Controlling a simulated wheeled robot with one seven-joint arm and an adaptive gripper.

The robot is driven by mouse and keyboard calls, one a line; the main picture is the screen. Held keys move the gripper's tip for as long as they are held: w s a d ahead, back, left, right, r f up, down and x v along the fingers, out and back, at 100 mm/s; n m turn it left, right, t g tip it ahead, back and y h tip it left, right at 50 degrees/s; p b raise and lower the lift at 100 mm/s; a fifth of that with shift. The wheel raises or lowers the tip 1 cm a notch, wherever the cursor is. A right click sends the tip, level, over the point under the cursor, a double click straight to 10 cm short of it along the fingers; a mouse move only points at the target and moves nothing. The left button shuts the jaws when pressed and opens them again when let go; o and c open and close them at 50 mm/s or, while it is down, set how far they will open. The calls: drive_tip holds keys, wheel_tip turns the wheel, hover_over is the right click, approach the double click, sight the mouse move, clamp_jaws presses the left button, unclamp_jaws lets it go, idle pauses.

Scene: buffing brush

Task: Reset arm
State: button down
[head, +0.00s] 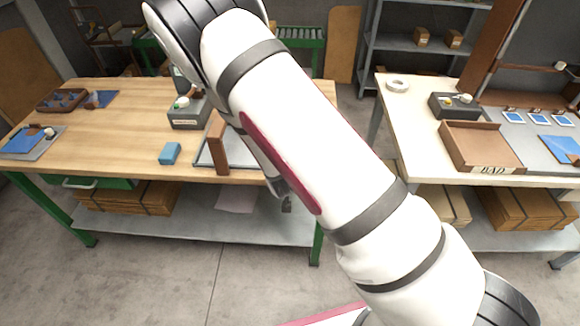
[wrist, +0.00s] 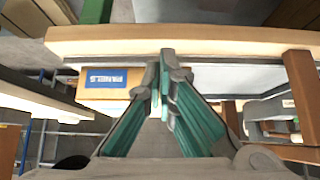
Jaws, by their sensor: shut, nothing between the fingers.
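My arm crosses the middle of the head view from lower right to upper left. My gripper (wrist: 164,78) is in the centre of the wrist view, with its teal-padded fingers shut together and nothing between them. It is close to the wooden table edge (wrist: 110,40), and the frames do not show whether they touch. In the head view, a small grey part that looks like my gripper (head: 286,203) shows at the front edge of the left workbench (head: 120,125), mostly hidden behind the arm.
A blue block (head: 170,153), a grey box (head: 188,112) and a framed tray (head: 205,155) are on the left bench. The right bench holds a wooden tray (head: 482,147). A box labelled PANELS (wrist: 108,88) shows in the wrist view. Floor between the benches is clear.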

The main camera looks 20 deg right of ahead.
drive_tip(key=shift+s+a+f, duration=0.1)
drive_tip(key=shift+s, duration=0.2)
drive_tip(key=s+r+g+y, duration=0.1)
drive_tip(key=s+r+y, duration=0.15)
drive_tip(key=r, duration=0.95)
drive_tip(key=s+r+g+y, duration=0.1)
drive_tip(key=s+r, duration=0.2)
drive_tip(key=r, duration=1)
drive_tip(key=s+d+r+n, duration=0.1)
drive_tip(key=s+d+r, duration=0.1)
drive_tip(key=s+r, duration=0.5)
drive_tip(key=s+d+r+n+h, duration=0.1)
drive_tip(key=s+d+r+n, duration=0.1)
drive_tip(key=s+r, duration=0.6)
drive_tip(key=s, duration=0.6)
drive_tip(key=shift+d+n, duration=0.3)
